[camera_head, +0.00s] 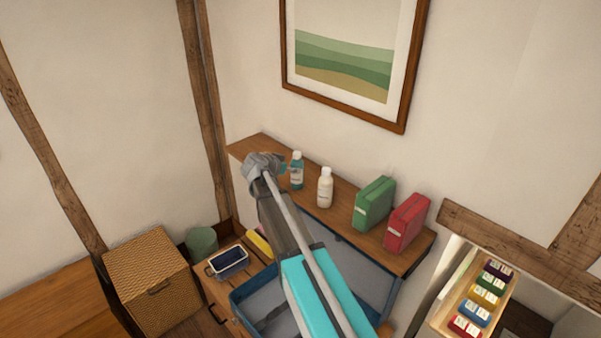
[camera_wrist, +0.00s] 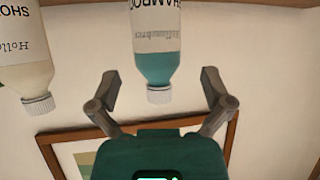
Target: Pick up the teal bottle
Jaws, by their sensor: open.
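The teal bottle (camera_head: 297,172) has a white cap and a pale label and stands upright on the wooden shelf top (camera_head: 338,217). My gripper (camera_head: 282,168) is at its left side in the head view, close to it. In the wrist view, which is upside down, the bottle (camera_wrist: 157,50) shows between the two spread fingers of my gripper (camera_wrist: 160,80), with its cap toward my palm. A gap shows on both sides of the bottle. Its base is out of the wrist view. My gripper is open and empty.
A cream bottle (camera_head: 325,188) stands just right of the teal one and also shows in the wrist view (camera_wrist: 25,60). A green box (camera_head: 374,204) and a red box (camera_head: 407,223) stand farther right. The wall with a framed picture (camera_head: 345,107) rises behind.

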